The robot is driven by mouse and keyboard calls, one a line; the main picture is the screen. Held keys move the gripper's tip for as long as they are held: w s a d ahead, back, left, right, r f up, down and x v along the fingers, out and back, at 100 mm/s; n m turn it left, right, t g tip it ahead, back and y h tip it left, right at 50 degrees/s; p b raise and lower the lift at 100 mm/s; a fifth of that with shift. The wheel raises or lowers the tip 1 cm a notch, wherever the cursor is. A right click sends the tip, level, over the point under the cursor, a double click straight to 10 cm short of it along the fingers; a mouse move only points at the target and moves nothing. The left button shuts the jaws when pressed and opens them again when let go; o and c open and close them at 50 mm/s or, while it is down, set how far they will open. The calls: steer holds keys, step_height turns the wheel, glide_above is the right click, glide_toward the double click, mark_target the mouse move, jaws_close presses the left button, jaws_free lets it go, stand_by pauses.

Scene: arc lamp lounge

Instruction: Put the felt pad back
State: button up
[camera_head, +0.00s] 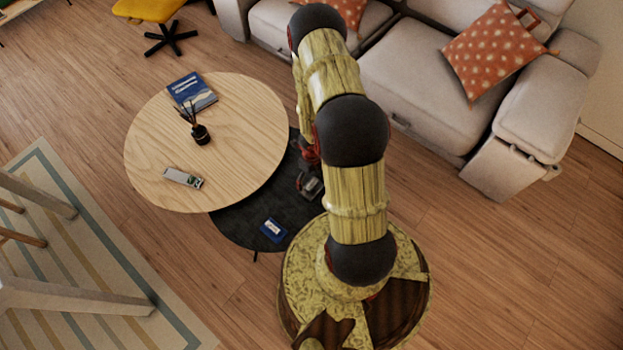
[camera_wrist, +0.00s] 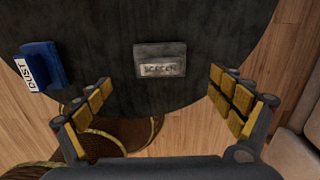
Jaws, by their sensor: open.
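A grey block labelled SCREEN (camera_wrist: 160,60) lies on the dark lower round tabletop (camera_wrist: 110,25) in the wrist view; I take it to be the felt pad, but cannot be sure. A blue block with a white DUST label (camera_wrist: 40,66) lies to its left and shows on the same tabletop in the head view (camera_head: 273,229). My gripper (camera_wrist: 159,85) is open and empty, its fingers spread to either side below the SCREEN block, not touching it. In the head view my arm largely hides the gripper.
A higher round wooden tabletop (camera_head: 235,115) overlaps the dark one. It bears a blue book (camera_head: 192,92), a dark reed diffuser (camera_head: 201,134) and a small grey-silver item (camera_head: 183,178). A sofa (camera_head: 420,85) stands at upper right; the floor at lower right is clear.

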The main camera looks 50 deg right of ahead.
mark_target(311, 184)
step_height(311, 184, up, 3)
steer(key=shift+r+p, duration=0.1)
steer(key=shift+p, duration=0.5)
steer(key=w+a+r+n+t, duration=0.35)
steer(key=w+r+n, duration=0.35)
steer(key=w+r, duration=0.8)
steer(key=w+a+r+n+t+y, duration=0.1)
steer(key=a+r+n, duration=0.3)
steer(key=r, duration=0.4)
steer(key=w+a+r+n+t+y, duration=0.1)
steer(key=a+r+n, duration=0.3)
steer(key=r, duration=0.5)
steer(key=s+a+r+n, duration=0.4)
steer(key=a+r+n, duration=0.1)
steer(key=r, duration=0.3)
steer(key=s+a+r+n, duration=0.35)
steer(key=a+r, duration=0.25)
steer(key=r, duration=0.2)
steer(key=s+r+n+h, duration=0.1)
steer(key=s+r+n, duration=0.4)
steer(key=s, duration=0.3)
steer(key=s+r+n+h, duration=0.1)
steer(key=s+r+n, duration=0.3)
steer(key=s, duration=0.5)
steer(key=shift+s+a+r+n, duration=0.15)
steer(key=shift+r+n, duration=0.2)
steer(key=shift+n, duration=0.9)
